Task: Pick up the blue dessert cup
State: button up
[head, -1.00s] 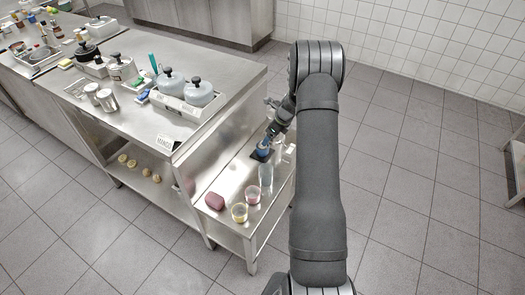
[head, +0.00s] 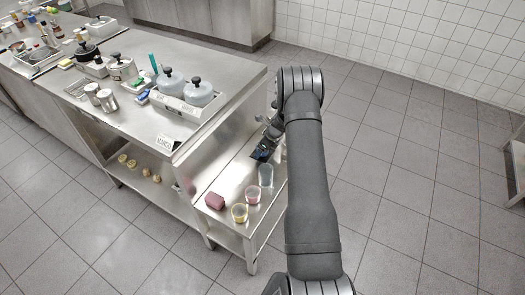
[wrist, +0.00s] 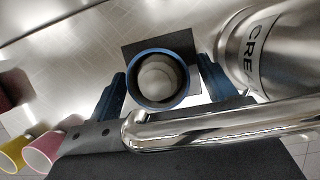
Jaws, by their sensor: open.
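The blue dessert cup (wrist: 137,92) stands upright in the wrist view, seen from above, with pale round contents inside. A dark square (wrist: 128,56) lies under or behind it. The blue fingers of my gripper (wrist: 163,83) are open, one on each side of the cup, with small gaps showing; I cannot tell how deep they reach around it. In the head view my gripper (head: 264,148) is low over the steel side shelf (head: 232,180), partly behind my arm, and the cup cannot be made out clearly there.
A metal container marked "CREA" (wrist: 283,50) stands close right of the cup. A polished bar (wrist: 220,125) crosses nearby. Yellow (head: 239,213) and pink (head: 252,195) cups, a grey cylinder (head: 265,175) and a dark red block (head: 215,201) share the shelf. The higher counter (head: 215,125) bounds its left.

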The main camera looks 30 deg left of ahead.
jog(key=c, duration=1.1)
jog(key=shift+d+r, duration=0.1)
jog(key=shift+r, duration=0.05)
